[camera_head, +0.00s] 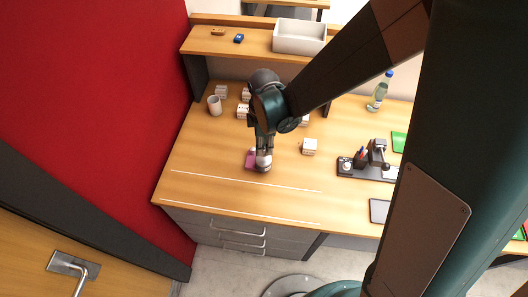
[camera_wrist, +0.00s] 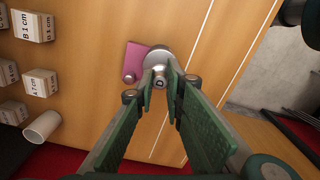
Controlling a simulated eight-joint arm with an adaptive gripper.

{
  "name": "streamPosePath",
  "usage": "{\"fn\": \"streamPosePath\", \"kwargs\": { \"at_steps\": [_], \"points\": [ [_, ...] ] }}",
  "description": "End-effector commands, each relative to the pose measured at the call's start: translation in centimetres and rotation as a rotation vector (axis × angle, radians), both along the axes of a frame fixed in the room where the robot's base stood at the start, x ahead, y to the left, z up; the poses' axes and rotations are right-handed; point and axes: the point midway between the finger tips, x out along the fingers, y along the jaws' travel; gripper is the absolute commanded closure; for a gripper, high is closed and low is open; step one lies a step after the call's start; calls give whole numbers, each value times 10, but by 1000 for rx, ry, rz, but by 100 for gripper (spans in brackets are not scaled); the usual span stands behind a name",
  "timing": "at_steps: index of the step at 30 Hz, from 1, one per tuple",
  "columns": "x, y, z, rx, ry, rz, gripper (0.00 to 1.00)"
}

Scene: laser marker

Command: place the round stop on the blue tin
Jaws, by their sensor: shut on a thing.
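My gripper (camera_head: 264,150) points down at the desk, its fingertips closed on a silver round stop (camera_wrist: 157,56), which also shows in the head view (camera_head: 263,163). The stop is at the desktop beside a flat pink piece (camera_wrist: 137,58) with a small round metal knob (camera_wrist: 129,77). I cannot tell whether the stop touches the pink piece or rests on the desk. A small blue object (camera_head: 239,38), likely the blue tin, lies on the raised shelf at the back, far from my gripper. The fingertips (camera_wrist: 160,77) partly hide the stop.
A grey bin (camera_head: 298,37) and a brown item (camera_head: 218,31) sit on the shelf. A bottle (camera_head: 380,92) and a black device (camera_head: 366,164) stand right. The front-left desktop is clear.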

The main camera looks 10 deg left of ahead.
Motion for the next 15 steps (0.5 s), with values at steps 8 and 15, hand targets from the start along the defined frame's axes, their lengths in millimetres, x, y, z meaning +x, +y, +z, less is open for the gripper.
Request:
{"fn": "streamPosePath", "kwargs": {
  "at_steps": [8, 15],
  "points": [
    [0, 0, -24, 0, 0, 0, 100],
    [0, 0, -36, 0, 0, 0, 100]
  ]
}}
